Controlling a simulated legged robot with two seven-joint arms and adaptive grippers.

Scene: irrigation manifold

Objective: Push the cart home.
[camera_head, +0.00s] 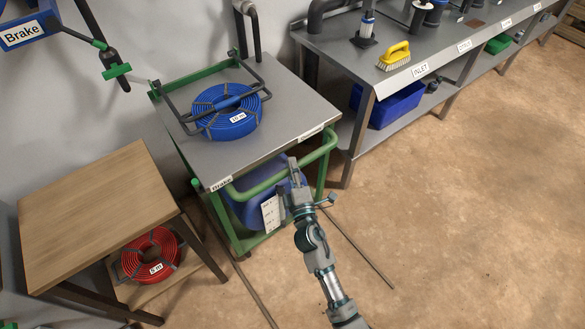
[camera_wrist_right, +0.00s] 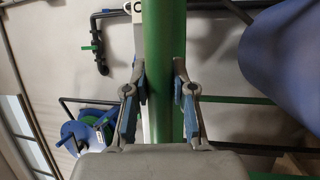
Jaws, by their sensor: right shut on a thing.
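The cart (camera_head: 250,85) has a green frame and a grey top, and stands against the wall with a blue hose coil (camera_head: 228,112) on top. Its green push handle (camera_head: 262,186) curves out at the near side. My right gripper (camera_head: 292,165) is at the right part of this handle. In the right wrist view the gripper (camera_wrist_right: 161,100) has its fingers on both sides of a green bar (camera_wrist_right: 165,45), shut on it. My left gripper is not in view.
A wooden table (camera_head: 95,205) stands left of the cart, with a red hose coil (camera_head: 151,255) below. A metal bench (camera_head: 395,78) stands to the right, with a blue bin (camera_head: 390,105) underneath. Two thin floor rails (camera_head: 358,247) run forward from the cart. The right-hand floor is clear.

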